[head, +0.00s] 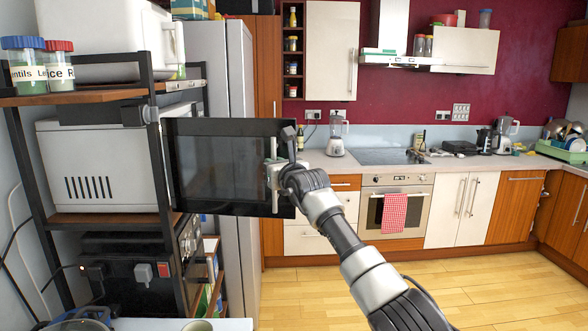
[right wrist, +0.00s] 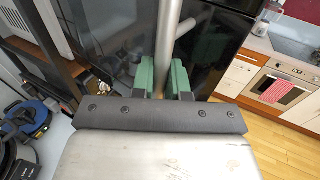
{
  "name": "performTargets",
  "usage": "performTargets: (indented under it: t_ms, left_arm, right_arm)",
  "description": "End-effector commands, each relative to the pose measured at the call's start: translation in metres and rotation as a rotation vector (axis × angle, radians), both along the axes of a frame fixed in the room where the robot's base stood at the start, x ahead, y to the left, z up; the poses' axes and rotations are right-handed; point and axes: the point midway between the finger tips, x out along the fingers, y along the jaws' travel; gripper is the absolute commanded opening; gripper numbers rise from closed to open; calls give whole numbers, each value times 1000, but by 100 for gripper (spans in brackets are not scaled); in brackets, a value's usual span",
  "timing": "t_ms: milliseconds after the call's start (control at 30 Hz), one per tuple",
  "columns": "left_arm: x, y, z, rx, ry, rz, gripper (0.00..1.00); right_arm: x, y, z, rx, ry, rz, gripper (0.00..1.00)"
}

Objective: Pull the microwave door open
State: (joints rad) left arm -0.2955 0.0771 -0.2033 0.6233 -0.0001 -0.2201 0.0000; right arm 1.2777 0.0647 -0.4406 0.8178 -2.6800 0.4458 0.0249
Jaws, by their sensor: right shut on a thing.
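The white microwave (head: 95,165) sits on the middle shelf of the rack at the left in the head view, with its vented side towards me. Its dark glass door (head: 222,165) stands swung out from the front, beyond the shelf's edge, with its outer face towards me. My right gripper (head: 274,176) is at the door's free edge, shut on the upright metal handle. In the right wrist view, the green finger pads of my right gripper (right wrist: 163,78) lie on either side of the handle (right wrist: 167,35). My left gripper is not in view.
The dark-framed rack (head: 155,160) holds jars and another white appliance (head: 105,40) above and a dark machine (head: 130,270) below. A tall grey fridge (head: 240,130) stands behind the door. The wooden floor (head: 460,270) to the right is clear.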

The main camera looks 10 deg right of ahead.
Motion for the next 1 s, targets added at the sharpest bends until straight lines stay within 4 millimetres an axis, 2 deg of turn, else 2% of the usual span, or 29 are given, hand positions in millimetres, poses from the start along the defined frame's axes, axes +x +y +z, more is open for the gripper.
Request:
performTargets:
  t_ms: [33,167,200,333,367,767,1000]
  left_arm:
    - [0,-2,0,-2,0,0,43]
    - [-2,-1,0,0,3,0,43]
    - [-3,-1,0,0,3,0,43]
    - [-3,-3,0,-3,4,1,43]
    - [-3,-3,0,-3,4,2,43]
    - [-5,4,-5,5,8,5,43]
    - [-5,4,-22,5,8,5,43]
  right_arm:
    - [0,7,5,2,-10,6,0]
    - [-1,6,5,2,-11,6,0]
    - [-1,6,6,2,-11,7,18]
    - [0,5,5,3,-9,5,38]
    - [0,5,4,2,-8,5,39]
    - [-5,2,0,2,-5,4,39]
    - [-31,-6,-2,2,-7,3,39]
